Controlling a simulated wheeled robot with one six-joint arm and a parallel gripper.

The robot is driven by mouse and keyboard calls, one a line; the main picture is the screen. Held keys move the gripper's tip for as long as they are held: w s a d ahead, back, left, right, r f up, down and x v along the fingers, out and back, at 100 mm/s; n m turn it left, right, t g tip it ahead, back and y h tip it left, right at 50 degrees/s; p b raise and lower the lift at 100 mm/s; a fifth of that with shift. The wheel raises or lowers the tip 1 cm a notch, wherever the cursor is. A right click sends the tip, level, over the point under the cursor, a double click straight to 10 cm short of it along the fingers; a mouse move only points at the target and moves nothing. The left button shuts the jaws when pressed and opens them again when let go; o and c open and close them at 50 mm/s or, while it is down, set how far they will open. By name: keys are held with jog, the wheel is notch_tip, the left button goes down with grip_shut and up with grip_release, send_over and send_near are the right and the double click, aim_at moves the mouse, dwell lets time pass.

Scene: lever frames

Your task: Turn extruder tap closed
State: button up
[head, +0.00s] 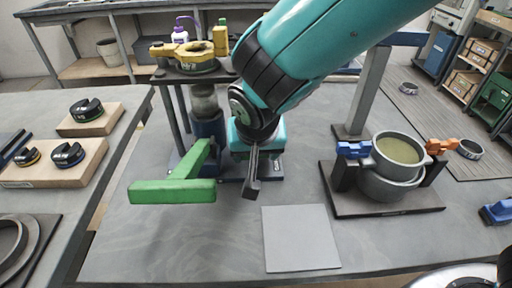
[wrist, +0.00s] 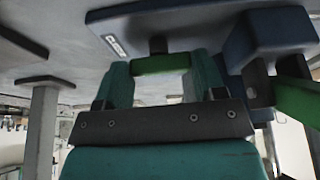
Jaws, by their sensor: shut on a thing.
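In the wrist view, my gripper (wrist: 160,66) has its two teal fingers on either side of a short green bar, which I take for the extruder tap (wrist: 160,64). A dark stem (wrist: 158,45) shows right behind the bar. In the head view, my gripper (head: 252,150) is low beside the extruder's blue column (head: 208,129), and it hides the tap. A long green lever (head: 175,189) sticks out from the extruder toward the front left; it also shows at the right of the wrist view (wrist: 298,106), outside the fingers.
A stand with a grey pot (head: 398,164) is at the right. A flat grey plate (head: 300,238) lies at the table's front. A side table at the left holds wooden blocks (head: 60,165). The front left table surface is clear.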

jog(key=shift+m, duration=0.4)
jog(key=o, duration=0.9)
jog(key=p+v, duration=0.1)
jog(key=v, duration=1.6)
jog(key=shift+s+a+r, duration=0.1)
jog(key=shift+a+r, duration=0.05)
